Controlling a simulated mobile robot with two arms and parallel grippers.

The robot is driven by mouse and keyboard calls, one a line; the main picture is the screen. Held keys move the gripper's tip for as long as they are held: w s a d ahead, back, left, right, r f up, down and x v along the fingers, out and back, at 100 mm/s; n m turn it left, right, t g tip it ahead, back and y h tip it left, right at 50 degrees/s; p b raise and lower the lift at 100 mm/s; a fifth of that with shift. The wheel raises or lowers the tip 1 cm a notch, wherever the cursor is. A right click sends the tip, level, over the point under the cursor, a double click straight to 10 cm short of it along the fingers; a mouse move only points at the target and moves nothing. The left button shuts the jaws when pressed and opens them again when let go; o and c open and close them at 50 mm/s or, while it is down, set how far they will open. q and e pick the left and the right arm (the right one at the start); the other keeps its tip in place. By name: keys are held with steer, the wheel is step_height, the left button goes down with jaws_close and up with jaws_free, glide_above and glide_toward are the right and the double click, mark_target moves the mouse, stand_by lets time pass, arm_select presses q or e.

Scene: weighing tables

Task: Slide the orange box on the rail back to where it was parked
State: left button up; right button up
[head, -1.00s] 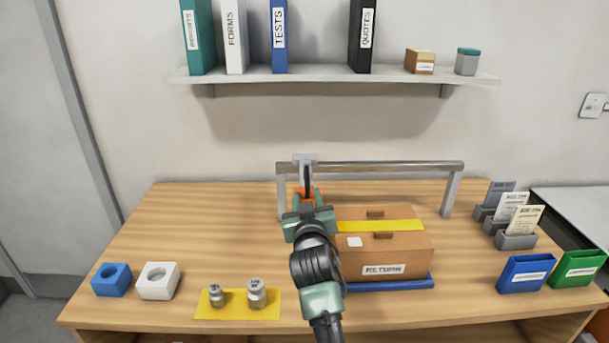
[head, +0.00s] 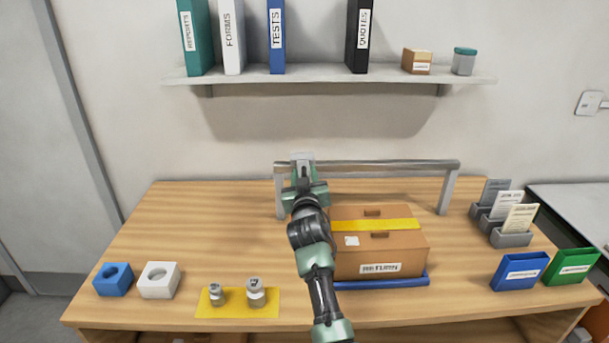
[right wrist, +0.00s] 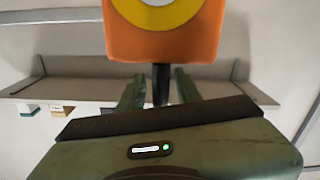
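A grey slider (head: 302,157) sits at the left end of the metal rail (head: 385,165), which stands on two posts at the back of the table. In the right wrist view, the orange box (right wrist: 162,45) with its yellow and white round mark hangs on a dark stem (right wrist: 161,85). My right gripper (head: 303,178) is just under the slider and hides the orange box in the head view. Its two green fingers (right wrist: 160,92) stand either side of the stem, with gaps visible, so it looks open. My left gripper is not in view.
A brown RETURN box (head: 385,255) on a blue tray (head: 410,282) stands right of my arm. A yellow mat (head: 240,308) bears two weights. Blue and white blocks lie front left; card holders and bins stand right. A shelf (head: 330,78) hangs above.

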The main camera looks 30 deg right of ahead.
jaws_close()
stand_by(1.3)
